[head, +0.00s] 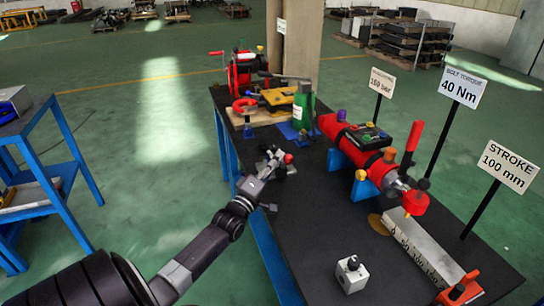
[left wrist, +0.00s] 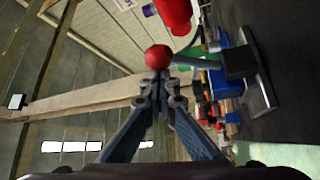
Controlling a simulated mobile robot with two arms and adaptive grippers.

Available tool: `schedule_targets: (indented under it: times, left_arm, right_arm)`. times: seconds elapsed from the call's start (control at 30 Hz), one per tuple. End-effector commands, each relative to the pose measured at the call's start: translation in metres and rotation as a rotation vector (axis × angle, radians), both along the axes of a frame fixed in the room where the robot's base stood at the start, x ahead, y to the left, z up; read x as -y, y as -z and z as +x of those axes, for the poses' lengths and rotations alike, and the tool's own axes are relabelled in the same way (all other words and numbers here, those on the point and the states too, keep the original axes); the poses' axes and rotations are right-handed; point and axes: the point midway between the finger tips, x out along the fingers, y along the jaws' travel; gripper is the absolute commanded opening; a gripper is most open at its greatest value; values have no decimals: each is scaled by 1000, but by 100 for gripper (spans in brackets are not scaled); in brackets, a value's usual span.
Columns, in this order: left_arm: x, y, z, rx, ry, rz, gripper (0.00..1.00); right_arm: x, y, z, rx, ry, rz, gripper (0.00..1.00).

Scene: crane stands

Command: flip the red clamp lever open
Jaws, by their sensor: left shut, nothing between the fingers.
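My left gripper (head: 277,161) reaches over the far left part of the dark table in the head view. Its fingers are shut and empty. A red ball knob (head: 288,158) is right at its fingertips. In the left wrist view the fingertips (left wrist: 160,86) meet just below the red ball (left wrist: 158,57), which looks very close or touching; I cannot tell which. A separate upright red handle (head: 413,137) stands on the red cylinder further right. I cannot tell for certain which one is the clamp lever.
The red cylinder (head: 340,133) lies on blue supports at the right. A green bottle (head: 303,107) and a red machine (head: 245,72) stand at the table's far end. A small grey block (head: 352,274) sits near the front. Signs on posts line the right edge.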

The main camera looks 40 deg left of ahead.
Motion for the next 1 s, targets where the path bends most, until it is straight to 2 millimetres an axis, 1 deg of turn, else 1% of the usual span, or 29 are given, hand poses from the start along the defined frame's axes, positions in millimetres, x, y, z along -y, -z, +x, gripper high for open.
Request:
schedule_targets:
  times: [0.03, 0.1, 0.4, 1.0]
  left_arm:
    - [2, 7, -1, 16, 0, 37, 0]
    - [6, 6, -4, 14, 0, 27, 0]
    - [17, 15, -9, 10, 0, 24, 0]
    - [22, 22, -11, 9, 0, 23, 0]
  right_arm:
    - [0, 7, 0, 0, 0, 0, 40]
    - [0, 9, 0, 0, 0, 0, 40]
    - [0, 8, 0, 0, 0, 0, 40]
    - [1, 8, -1, -1, 0, -1, 40]
